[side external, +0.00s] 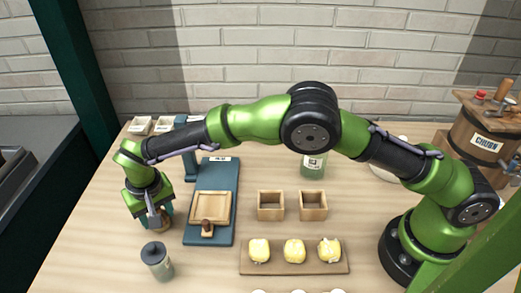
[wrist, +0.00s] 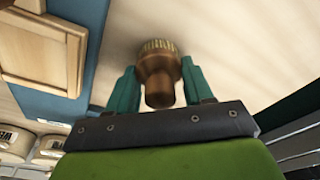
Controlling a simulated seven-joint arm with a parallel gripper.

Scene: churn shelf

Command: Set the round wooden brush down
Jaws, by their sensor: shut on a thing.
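The round wooden brush (wrist: 158,80) shows in the wrist view as a brown turned handle with a ring of pale bristles at its far end. My gripper (wrist: 153,88) is shut on its handle, with a teal finger on each side. In the side view my gripper (side external: 157,212) points down at the left of the table, left of the blue board, and the brush (side external: 167,213) is partly hidden by it. The brush is low over the pale wooden table (side external: 215,268). I cannot tell whether its bristles touch the table.
A blue board (side external: 222,237) with a square wooden tray (side external: 212,193) lies just right of my gripper. Two wooden boxes (side external: 270,214) and a board (side external: 295,268) with yellow lumps lie further right.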

